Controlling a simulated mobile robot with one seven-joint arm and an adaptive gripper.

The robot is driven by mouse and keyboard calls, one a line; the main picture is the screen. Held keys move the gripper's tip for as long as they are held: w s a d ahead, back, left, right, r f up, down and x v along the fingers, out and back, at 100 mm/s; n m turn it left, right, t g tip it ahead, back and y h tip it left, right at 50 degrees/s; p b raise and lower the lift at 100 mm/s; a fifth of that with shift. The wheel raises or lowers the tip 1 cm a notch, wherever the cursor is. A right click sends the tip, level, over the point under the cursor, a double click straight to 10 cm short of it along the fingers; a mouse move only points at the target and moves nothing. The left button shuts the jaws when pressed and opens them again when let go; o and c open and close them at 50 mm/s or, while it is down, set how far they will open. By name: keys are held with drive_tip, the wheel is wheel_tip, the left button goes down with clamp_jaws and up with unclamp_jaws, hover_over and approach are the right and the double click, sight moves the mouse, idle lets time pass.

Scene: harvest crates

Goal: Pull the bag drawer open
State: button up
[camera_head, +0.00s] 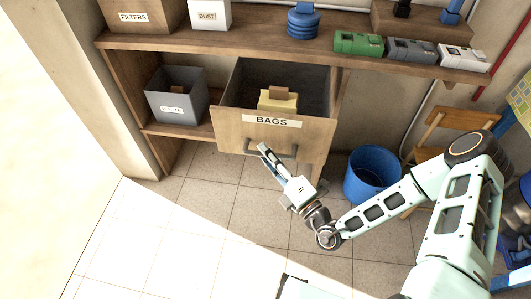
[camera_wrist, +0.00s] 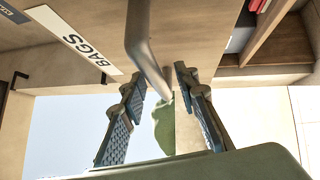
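The wooden bag drawer (camera_head: 236,132), with a white "BAGS" label (camera_head: 272,121), stands pulled out from the shelf, and its inside shows. A yellowish bundle (camera_head: 278,100) lies in it. The grey bar handle (camera_head: 287,156) is on the drawer's front; it also shows close up in the wrist view (camera_wrist: 143,50). My gripper (camera_head: 264,150) is at the handle's left part. In the wrist view my gripper (camera_wrist: 161,84) has its two blue-padded fingers apart, with the handle bar between their tips. Some gap shows beside the bar, and I see no firm grip.
A grey bin (camera_head: 176,108) stands on the lower shelf left of the drawer. A blue bucket (camera_head: 372,174) stands on the floor to the right, near a wooden chair (camera_head: 455,122). The tiled floor (camera_head: 180,230) before the drawer is clear.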

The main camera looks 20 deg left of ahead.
drive_tip(key=v, duration=1.1)
drive_tip(key=shift+d, duration=0.15)
drive_tip(key=shift+s, duration=0.1)
